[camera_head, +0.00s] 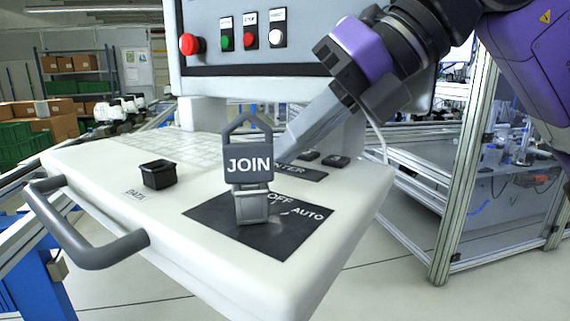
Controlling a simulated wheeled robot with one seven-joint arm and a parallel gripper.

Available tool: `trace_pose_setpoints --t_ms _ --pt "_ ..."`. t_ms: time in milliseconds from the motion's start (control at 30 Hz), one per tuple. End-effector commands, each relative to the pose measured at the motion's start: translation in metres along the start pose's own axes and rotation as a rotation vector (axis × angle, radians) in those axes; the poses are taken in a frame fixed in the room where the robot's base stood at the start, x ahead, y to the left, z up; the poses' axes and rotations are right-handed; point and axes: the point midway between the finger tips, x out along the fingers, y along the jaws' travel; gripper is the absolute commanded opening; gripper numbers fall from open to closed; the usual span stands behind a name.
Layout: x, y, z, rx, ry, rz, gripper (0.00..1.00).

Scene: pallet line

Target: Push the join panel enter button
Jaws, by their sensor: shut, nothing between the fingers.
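The join panel (330,220) is a white sloped console. A grey tag reading JOIN (249,165) stands upright on a metal switch (251,208) over a black plate marked OFF and AUTO. Behind it is a dark label (300,173) whose visible letters end in "NTER". My gripper (287,148) is shut and empty, reaching down-left from the upper right. Its tips are close to the label, partly behind the tag; I cannot tell whether they touch anything.
Small black buttons (336,161) sit right of my fingertips. A black square button (158,174) and a keyboard (175,151) are on the left. A grey handle (90,250) juts from the front left. An upright panel with a red emergency button (189,44) rises behind. An aluminium frame (467,170) stands right.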

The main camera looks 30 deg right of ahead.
Motion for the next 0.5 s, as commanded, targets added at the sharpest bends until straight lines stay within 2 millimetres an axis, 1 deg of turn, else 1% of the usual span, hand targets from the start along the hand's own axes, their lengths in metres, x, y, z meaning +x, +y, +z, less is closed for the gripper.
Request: trace_pose_setpoints --t_ms 267,500 --pt "0.0000 0.0002 -0.0003 0.000 0.003 -0.001 0.00" --pt "-0.0076 0.0054 0.0055 0.000 0.002 -0.002 0.00"
